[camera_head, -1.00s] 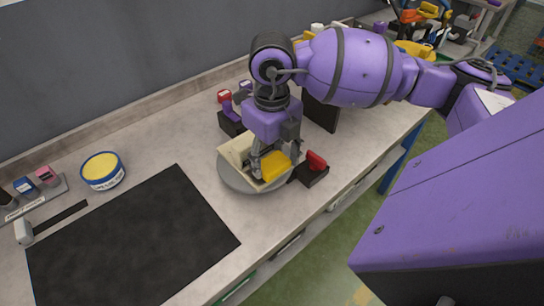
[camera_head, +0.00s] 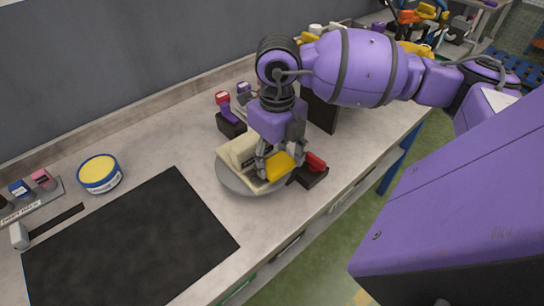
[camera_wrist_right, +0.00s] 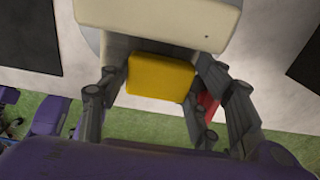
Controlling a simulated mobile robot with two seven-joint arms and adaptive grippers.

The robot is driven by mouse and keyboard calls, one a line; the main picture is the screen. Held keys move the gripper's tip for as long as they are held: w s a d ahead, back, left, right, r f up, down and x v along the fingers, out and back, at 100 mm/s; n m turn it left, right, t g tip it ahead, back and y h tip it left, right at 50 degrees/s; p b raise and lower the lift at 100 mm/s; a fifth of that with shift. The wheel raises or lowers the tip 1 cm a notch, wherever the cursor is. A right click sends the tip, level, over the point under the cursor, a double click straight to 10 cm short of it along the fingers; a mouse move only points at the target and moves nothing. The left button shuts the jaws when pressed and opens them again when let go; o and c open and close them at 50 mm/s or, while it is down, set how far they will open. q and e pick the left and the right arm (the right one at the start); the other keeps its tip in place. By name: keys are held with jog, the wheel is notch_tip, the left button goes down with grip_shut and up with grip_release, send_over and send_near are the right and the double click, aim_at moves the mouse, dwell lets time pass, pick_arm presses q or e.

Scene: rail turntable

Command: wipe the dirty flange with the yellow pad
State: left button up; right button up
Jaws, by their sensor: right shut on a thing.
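My right gripper (camera_head: 272,163) is shut on the yellow pad (camera_head: 279,168), which is at the right side of a cream part (camera_head: 238,150). The cream part stands on a round grey turntable (camera_head: 232,182). In the right wrist view, the yellow pad (camera_wrist_right: 160,78) sits between the fingers, close against the cream part (camera_wrist_right: 160,22). I cannot tell whether they touch. A dark patch shows on the cream part beside the gripper in the head view. The flange's dirty face cannot be made out clearly. My left gripper is out of view.
A red-topped dark block (camera_head: 312,170) stands close right of the turntable. Purple and red items (camera_head: 229,112) stand behind it. A yellow-topped tin (camera_head: 100,174) and a black mat (camera_head: 130,240) lie to the left. The bench front edge is near.

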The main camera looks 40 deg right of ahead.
jog(key=shift+d, duration=0.25)
jog(key=shift+w+d, duration=0.1)
jog(key=shift+d, duration=0.9)
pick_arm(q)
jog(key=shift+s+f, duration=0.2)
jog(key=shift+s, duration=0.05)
pick_arm(e)
jog(key=shift+a+f, duration=0.1)
jog(key=shift+a, duration=0.1)
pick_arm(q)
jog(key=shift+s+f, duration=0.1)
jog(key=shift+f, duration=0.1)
pick_arm(e)
jog(key=shift+a+f, duration=0.1)
jog(key=shift+a, duration=0.8)
jog(key=shift+s, duration=0.2)
jog(key=shift+s+a+b, duration=0.1)
jog(key=shift+a+b, duration=0.2)
jog(key=shift+a, duration=0.7)
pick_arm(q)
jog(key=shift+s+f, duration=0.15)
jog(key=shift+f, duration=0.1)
pick_arm(e)
jog(key=shift+a, duration=0.15)
